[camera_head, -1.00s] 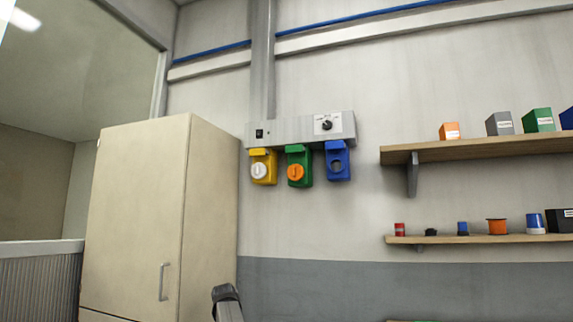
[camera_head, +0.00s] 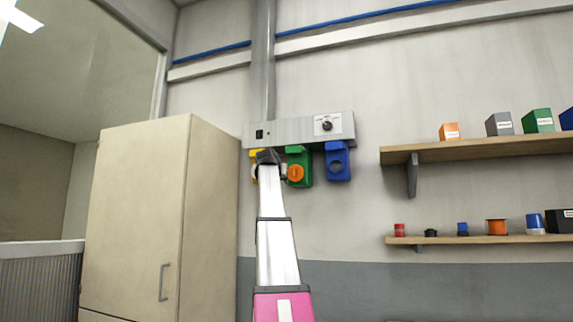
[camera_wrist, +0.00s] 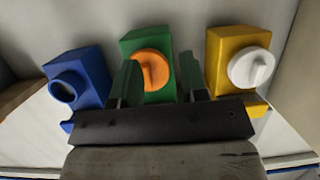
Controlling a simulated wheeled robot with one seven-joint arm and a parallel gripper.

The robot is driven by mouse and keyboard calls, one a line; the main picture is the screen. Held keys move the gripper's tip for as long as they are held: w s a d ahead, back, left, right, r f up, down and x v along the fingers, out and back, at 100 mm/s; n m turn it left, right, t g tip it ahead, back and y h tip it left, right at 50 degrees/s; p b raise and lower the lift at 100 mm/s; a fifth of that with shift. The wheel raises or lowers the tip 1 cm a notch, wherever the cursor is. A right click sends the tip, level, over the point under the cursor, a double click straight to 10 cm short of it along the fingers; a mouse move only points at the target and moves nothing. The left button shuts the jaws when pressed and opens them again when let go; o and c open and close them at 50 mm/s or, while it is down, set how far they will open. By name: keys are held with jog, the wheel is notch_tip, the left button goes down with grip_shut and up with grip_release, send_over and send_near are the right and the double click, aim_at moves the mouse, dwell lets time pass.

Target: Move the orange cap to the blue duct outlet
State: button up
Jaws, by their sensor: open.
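The orange cap (camera_head: 295,173) sits on the green duct outlet (camera_head: 306,168), the middle one of three under a grey wall box. In the wrist view, the orange cap (camera_wrist: 154,70) shows between the two fingers of my open gripper (camera_wrist: 160,78), which point towards the green outlet (camera_wrist: 147,42). I cannot tell whether the fingers touch the cap. The blue duct outlet (camera_head: 337,154) has an open round hole and no cap; it is at the left in the wrist view (camera_wrist: 88,72).
The yellow outlet (camera_wrist: 228,46) bears a white cap (camera_wrist: 250,67); my arm partly hides it in the head view. The grey box (camera_head: 290,131) runs above the outlets. A tall cabinet (camera_head: 150,220) stands left. Shelves (camera_head: 470,148) with small containers are at right.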

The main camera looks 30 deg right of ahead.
send_near(293, 172)
jog(key=h, duration=0.1)
jog(key=shift+m, duration=0.3)
jog(key=x, duration=0.9)
jog(key=shift+w+f, duration=0.1)
jog(key=shift+f, duration=0.15)
jog(key=shift+a, duration=0.1)
jog(key=c, duration=0.7)
jog(key=shift+s+a, duration=1.15)
jog(key=shift+a, duration=0.15)
jog(key=shift+s+a, duration=1.15)
jog(key=shift+a, duration=0.2)
